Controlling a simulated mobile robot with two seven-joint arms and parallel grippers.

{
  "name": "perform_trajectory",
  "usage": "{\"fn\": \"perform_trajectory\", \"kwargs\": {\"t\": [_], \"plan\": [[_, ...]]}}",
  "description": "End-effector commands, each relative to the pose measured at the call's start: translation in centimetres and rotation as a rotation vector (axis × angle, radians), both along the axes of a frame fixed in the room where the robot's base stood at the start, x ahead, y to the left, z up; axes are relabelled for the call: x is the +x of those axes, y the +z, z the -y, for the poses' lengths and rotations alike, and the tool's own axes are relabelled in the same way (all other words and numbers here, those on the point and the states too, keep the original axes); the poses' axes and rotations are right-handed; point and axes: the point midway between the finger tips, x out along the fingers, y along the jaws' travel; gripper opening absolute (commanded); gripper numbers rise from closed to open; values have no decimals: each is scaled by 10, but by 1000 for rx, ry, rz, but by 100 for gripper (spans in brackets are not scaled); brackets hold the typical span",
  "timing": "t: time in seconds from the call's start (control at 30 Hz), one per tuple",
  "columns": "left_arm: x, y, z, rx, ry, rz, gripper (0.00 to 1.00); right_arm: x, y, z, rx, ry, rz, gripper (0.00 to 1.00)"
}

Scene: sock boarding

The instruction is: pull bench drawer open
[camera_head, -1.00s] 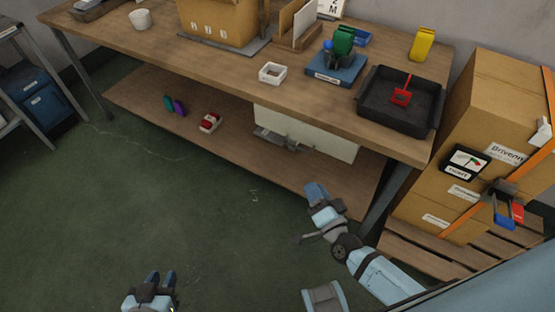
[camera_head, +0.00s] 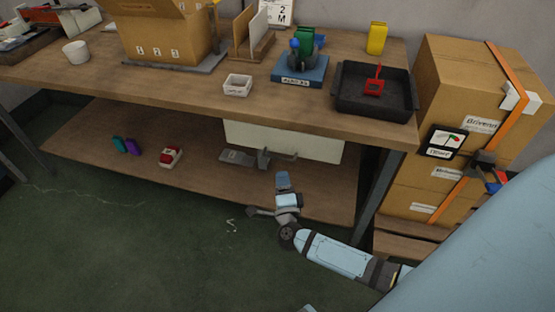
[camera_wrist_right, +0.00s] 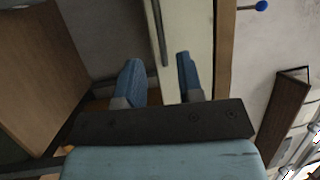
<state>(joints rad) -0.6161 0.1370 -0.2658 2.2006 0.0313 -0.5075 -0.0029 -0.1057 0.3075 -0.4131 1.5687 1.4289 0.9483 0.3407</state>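The bench drawer has a cream front (camera_head: 315,143) under the right part of the bench top and looks shut. Its grey bar handle (camera_head: 284,156) runs along the front. My right gripper (camera_head: 283,181) is in front of the drawer, just below and apart from the handle. In the right wrist view the two blue fingers (camera_wrist_right: 160,76) are apart with nothing between them. The drawer front (camera_wrist_right: 190,25) and its handle (camera_wrist_right: 158,32) show ahead of the fingertips, the handle lying in line with the gap. My left gripper is out of view.
The wooden bench (camera_head: 180,90) carries a black tray (camera_head: 345,100), a small white box (camera_head: 237,85) and a blue stand (camera_head: 300,70). A red-and-white object (camera_head: 170,157) lies on the lower shelf (camera_head: 90,140). Stacked cartons (camera_head: 440,80) stand right. The floor at left is clear.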

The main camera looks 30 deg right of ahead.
Motion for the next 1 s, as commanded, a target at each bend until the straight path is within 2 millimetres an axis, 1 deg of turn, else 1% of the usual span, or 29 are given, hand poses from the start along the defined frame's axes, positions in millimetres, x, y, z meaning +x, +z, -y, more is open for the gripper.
{"fn": "perform_trajectory", "kwargs": {"t": [0.03, 0.2, 0.4, 0.6, 0.83, 0.87, 0.9, 0.97, 1.0], "plan": [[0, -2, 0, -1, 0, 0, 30, 12, 2, 6, -3, 1, 4, 34], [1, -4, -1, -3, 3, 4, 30, 42, 8, 21, -3, 1, 3, 34], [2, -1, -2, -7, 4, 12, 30, 65, 12, 32, -2, 2, 1, 34], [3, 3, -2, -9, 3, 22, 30, 73, 13, 37, -2, 2, -1, 34], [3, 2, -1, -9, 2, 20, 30, 73, 14, 37, -1, 2, -1, 34], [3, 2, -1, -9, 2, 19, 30, 73, 14, 37, -1, 2, -1, 28], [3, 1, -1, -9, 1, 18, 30, 73, 14, 37, -1, 2, -1, 18], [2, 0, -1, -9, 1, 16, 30, 73, 14, 37, -1, 2, -1, 4], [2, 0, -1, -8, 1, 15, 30, 73, 14, 37, -1, 2, -1, 0]]}}
